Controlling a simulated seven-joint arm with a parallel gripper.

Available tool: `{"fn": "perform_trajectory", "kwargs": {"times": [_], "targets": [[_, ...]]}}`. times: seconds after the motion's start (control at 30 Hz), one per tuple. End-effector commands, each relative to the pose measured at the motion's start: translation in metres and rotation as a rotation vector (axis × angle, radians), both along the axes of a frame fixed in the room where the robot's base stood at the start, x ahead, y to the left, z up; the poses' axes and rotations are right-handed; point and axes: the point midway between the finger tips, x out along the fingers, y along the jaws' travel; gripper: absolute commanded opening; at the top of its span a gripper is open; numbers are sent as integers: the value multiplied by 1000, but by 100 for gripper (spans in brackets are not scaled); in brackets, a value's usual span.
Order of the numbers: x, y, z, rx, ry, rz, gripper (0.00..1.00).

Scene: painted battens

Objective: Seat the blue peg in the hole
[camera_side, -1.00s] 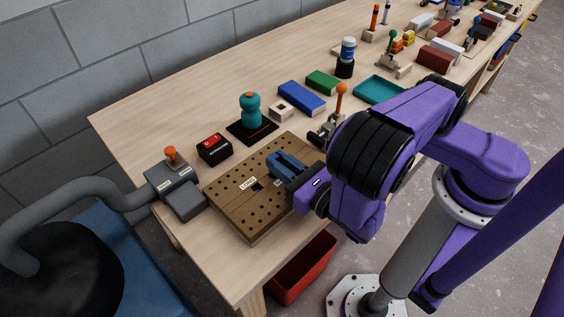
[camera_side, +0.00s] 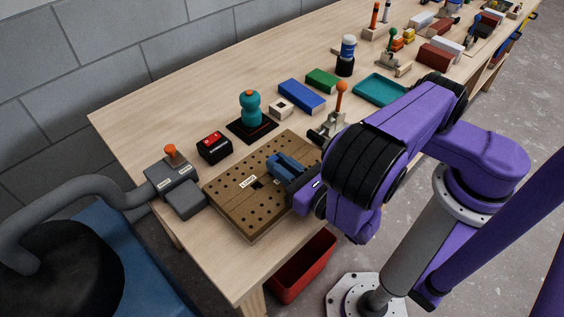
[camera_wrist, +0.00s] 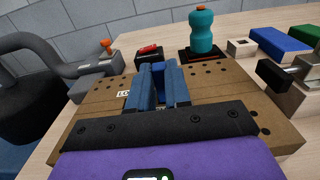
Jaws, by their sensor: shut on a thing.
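The brown pegboard (camera_side: 232,212) lies on the table's near side, with rows of small round holes and white labels. A dark square opening (camera_side: 257,185) shows in it beside a label, left of my fingers. My gripper (camera_side: 278,164) is low over the board, its blue fingers shut. In the wrist view a darker blue peg (camera_wrist: 158,72) stands between the fingertips (camera_wrist: 159,80). In the side view the peg cannot be told from the blue fingers. The peg's lower end is hidden, so I cannot tell whether it touches the board or a hole.
A toggle clamp with an orange knob (camera_side: 341,87) stands at the board's right corner. Behind the board are a teal bottle-shaped object (camera_side: 250,104), a red-and-black switch box (camera_side: 214,147) and a blue block (camera_side: 301,96). A grey box with an orange knob (camera_side: 170,151) stands left.

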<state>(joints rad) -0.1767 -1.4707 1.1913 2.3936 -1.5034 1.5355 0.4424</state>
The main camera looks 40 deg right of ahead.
Motion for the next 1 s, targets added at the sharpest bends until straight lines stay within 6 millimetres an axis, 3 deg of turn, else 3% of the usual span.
{"fn": "perform_trajectory", "kwargs": {"times": [0.9,0.93,1.0], "targets": [[0,0,-20,0,0,0,0],[0,0,-19,0,0,0,27],[0,0,-19,0,1,0,47]]}}
